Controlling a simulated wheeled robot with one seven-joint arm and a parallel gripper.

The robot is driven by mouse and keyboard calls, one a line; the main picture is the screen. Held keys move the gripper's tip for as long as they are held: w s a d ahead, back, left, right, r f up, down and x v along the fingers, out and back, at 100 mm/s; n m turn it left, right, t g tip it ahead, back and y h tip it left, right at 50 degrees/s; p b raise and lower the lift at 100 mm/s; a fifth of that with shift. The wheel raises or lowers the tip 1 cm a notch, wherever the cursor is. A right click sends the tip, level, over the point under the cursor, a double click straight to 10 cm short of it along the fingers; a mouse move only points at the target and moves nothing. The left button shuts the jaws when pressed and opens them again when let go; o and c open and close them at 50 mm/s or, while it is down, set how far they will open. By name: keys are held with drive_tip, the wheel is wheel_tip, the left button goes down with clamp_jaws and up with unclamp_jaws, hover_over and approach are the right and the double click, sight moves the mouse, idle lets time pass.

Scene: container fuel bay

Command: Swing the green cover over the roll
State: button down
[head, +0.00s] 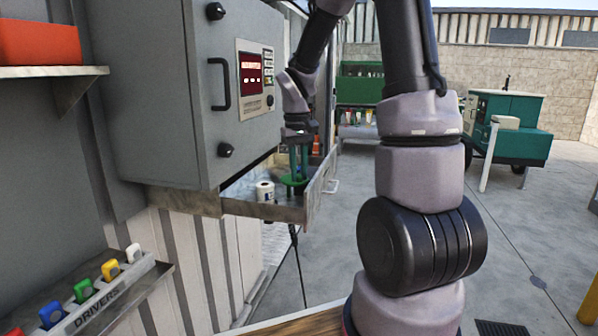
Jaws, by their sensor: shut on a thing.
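The green cover (294,181) is a small flat green piece in the open metal drawer below the grey cabinet. The white roll (265,191) stands upright in the drawer, just left of the cover, and its top is bare. My gripper (299,165) points down into the drawer and is shut on the green cover. The fingertips and the exact grip are small and hard to make out. The cover is beside the roll, not over it.
The open drawer (257,211) has raised metal walls around the roll. The grey cabinet (150,90) with a handle and keypad stands close to the left. A shelf of coloured tags (110,300) is at lower left. Open concrete floor lies to the right.

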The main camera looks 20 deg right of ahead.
drive_tip(key=shift+a, duration=0.1)
idle(0.7)
drive_tip(key=a+m, duration=0.1)
drive_tip(key=m, duration=0.1)
drive_tip(key=a+m, duration=0.1)
drive_tip(key=m, duration=0.1)
drive_tip(key=shift+w+a, duration=0.15)
drive_tip(key=shift+a, duration=0.05)
drive_tip(key=shift+w+a+m, duration=0.65)
drive_tip(key=shift+a+m, duration=0.1)
drive_tip(key=shift+m, duration=1.15)
drive_tip(key=shift+w+a+m, duration=0.7)
drive_tip(key=shift+a+m, duration=0.05)
drive_tip(key=shift+m, duration=1.15)
drive_tip(key=shift+w+a+m, duration=0.65)
drive_tip(key=shift+a+m, duration=0.1)
drive_tip(key=shift+m, duration=1.15)
drive_tip(key=c, duration=0.8)
unclamp_jaws()
drive_tip(key=shift+o, duration=0.2)
